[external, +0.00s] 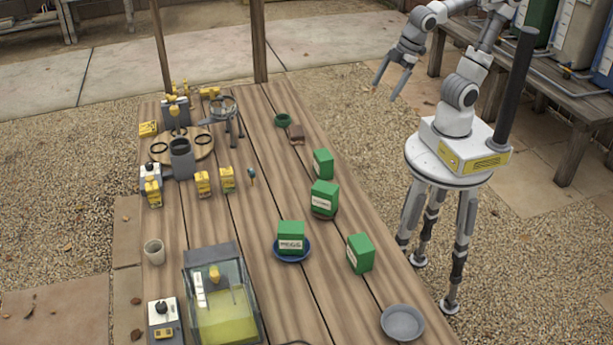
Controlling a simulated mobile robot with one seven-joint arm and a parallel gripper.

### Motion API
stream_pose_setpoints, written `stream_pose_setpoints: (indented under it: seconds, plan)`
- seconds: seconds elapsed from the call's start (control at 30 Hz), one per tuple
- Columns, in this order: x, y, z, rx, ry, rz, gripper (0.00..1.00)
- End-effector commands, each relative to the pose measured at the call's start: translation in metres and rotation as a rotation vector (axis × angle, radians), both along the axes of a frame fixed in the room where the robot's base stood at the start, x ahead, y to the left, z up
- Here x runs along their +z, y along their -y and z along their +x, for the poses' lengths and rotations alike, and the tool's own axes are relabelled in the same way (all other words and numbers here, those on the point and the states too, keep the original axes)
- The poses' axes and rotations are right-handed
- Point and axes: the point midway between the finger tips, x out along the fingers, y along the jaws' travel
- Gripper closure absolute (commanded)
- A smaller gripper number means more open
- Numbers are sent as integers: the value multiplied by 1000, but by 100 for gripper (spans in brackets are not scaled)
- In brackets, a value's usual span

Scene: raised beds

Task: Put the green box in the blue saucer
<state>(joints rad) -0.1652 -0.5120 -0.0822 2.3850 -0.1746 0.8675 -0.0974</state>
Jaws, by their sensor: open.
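Several similar green boxes with white labels are on the wooden table. One green box (291,236) sits upright in the blue saucer (292,260), near the middle of the table. A second green box (324,195) stands on a brown saucer (323,215) behind it. A third green box (360,254) stands on the bare planks to the right of the blue saucer. A fourth green box (323,163) stands farther back near the right edge. My gripper (394,82) is open and empty, raised off the table's right side, apart from all the boxes.
A grey saucer (402,323) lies empty at the front right. A clear tank with yellow-green contents (222,312) stands front left, beside a cup (154,252). A round wooden board (182,147), dark canister (181,160) and small yellow items crowd the back left. A green bowl (283,120) is at the back.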

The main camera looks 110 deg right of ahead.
Motion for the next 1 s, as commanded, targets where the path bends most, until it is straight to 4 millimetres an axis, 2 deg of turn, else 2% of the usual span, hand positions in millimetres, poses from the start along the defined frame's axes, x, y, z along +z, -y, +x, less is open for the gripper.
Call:
stream_pose_setpoints:
  seconds: [0.1,0.3,0.67,0.9,1.0]
  plan:
    - [5,0,-27,-115,46,87,8]
    - [6,-5,-50,-214,83,165,8]
    - [6,-6,-52,-229,87,176,8]
    - [33,-6,-52,-228,87,175,8]
    - [39,-6,-52,-227,87,175,8]
